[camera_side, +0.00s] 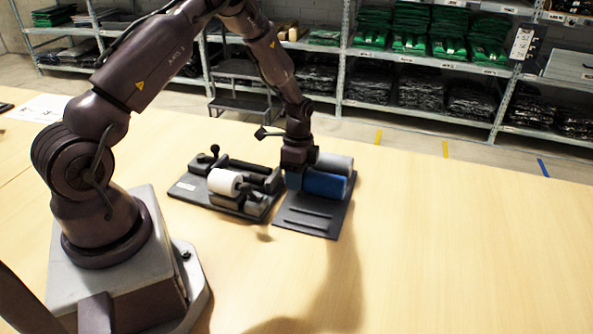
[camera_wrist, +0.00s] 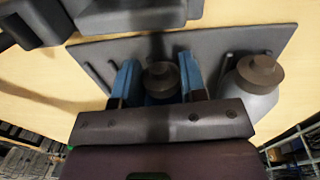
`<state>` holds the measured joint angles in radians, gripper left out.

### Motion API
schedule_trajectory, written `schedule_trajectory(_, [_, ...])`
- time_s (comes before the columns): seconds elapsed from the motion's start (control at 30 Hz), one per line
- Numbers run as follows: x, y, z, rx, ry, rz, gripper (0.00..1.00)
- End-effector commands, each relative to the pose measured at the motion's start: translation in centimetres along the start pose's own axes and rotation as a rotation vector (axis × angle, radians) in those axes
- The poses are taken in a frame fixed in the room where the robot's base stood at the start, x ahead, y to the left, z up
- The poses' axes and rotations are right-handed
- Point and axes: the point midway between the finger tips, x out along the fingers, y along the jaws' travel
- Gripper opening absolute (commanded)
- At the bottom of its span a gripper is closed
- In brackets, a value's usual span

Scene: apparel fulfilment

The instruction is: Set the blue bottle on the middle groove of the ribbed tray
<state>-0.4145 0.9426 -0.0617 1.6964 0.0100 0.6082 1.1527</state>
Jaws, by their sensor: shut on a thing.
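The blue bottle (camera_side: 326,185) lies on its side over the dark ribbed tray (camera_side: 318,226), beside a grey bottle at the tray's far end. My gripper (camera_side: 296,180) is shut on it near its capped end, coming from above. In the wrist view the blue bottle's dark cap (camera_wrist: 160,79) shows between my two fingers (camera_wrist: 158,92). The ribbed tray (camera_wrist: 205,42) extends behind it, with raised ribs on either side. The bottle sits low and roughly level, between the grey bottle and the bare near ribs. I cannot tell whether it touches the tray.
The grey bottle (camera_side: 336,163) lies close behind the blue one; it shows in the wrist view (camera_wrist: 250,94) at right. The wooden table (camera_side: 450,240) is clear to the right.

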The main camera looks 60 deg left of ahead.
Motion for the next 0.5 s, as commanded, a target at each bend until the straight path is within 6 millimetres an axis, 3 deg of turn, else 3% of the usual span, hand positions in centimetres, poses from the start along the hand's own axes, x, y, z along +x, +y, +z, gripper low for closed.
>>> schedule_trajectory(0.37, [0.01, -0.02, -0.01, 0.0, 0.001, -0.001, 0.11])
schedule_trajectory(0.4, [0.01, -0.02, -0.02, 0.0, 0.001, -0.001, 0.41])
schedule_trajectory(0.5, [0.0, -0.02, -0.02, 0.0, 0.001, -0.001, 0.64])
